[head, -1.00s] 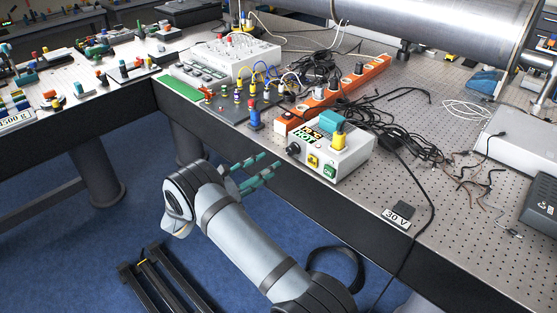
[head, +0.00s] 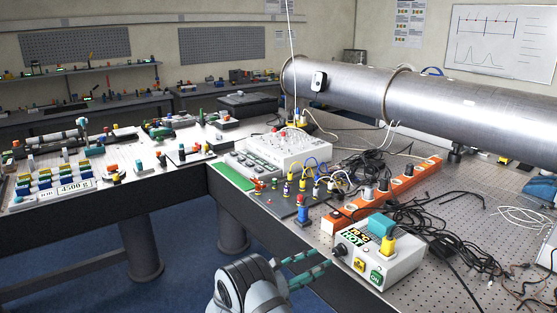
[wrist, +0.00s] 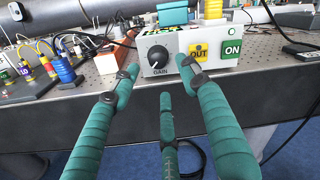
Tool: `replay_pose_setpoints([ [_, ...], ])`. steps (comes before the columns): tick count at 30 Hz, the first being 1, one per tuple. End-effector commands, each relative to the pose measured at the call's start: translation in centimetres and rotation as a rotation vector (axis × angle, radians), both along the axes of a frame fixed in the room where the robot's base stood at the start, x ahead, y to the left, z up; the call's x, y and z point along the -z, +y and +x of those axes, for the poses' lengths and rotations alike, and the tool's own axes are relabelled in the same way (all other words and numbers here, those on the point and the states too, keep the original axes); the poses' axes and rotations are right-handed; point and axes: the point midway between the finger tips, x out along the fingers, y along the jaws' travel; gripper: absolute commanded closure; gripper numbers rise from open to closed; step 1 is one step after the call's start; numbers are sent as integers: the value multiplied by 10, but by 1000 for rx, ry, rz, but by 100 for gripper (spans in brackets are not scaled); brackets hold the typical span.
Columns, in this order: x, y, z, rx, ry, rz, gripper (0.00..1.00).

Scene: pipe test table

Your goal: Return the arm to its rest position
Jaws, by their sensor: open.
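My gripper (head: 312,268) is in front of the table's near edge at the bottom of the head view, its green fingers pointing right toward the table. In the wrist view my gripper (wrist: 160,92) shows its green wrapped fingers spread apart with nothing between them. Beyond the fingertips stands a white control box (wrist: 188,50) with a GAIN knob, a yellow OUT socket and a green ON button. The box (head: 378,262) also shows in the head view, on the table's front edge. The fingers look apart from it. Most of my arm is below the head view.
An orange power strip (head: 390,190) and tangled black cables (head: 420,215) lie behind the box. A blue-and-red plug (head: 302,212) stands near the table edge. A large steel pipe (head: 450,100) runs along the back. Open floor (head: 185,262) lies left of my arm.

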Motion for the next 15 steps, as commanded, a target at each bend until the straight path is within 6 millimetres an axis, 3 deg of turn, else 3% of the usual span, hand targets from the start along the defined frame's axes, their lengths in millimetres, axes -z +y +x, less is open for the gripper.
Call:
replay_pose_setpoints([
  [6,0,-36,23,1,-1,1,55],
  [15,-1,-61,40,-1,-3,1,55],
])
